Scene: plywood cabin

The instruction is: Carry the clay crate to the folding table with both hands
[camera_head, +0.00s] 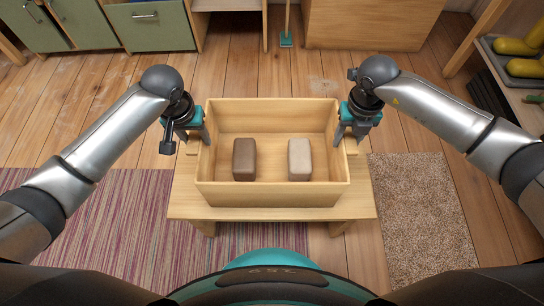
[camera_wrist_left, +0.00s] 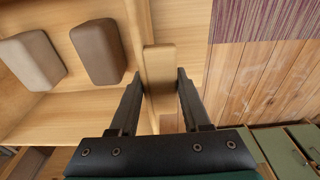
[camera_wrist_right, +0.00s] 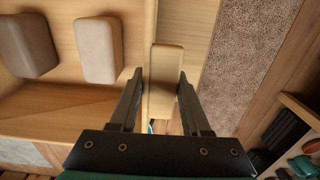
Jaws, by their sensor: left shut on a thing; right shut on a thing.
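The clay crate (camera_head: 272,195) is an open wooden box with a side handle at each end. It is on or just above a low wooden bench (camera_head: 188,207); I cannot tell if they touch. Inside lie a brown clay block (camera_head: 244,159) and a pale beige clay block (camera_head: 300,159). My left gripper (camera_head: 200,140) is shut on the crate's left handle, which shows between the fingers in the left wrist view (camera_wrist_left: 160,72). My right gripper (camera_head: 347,140) is shut on the right handle, seen in the right wrist view (camera_wrist_right: 163,75). No folding table can be made out.
A striped purple rug (camera_head: 110,225) lies at the left and a brown shaggy mat (camera_head: 425,215) at the right. Green cabinets (camera_head: 150,25) stand at the back left. A rack with yellow boots (camera_head: 522,66) is at the right. Bare floor lies beyond the bench.

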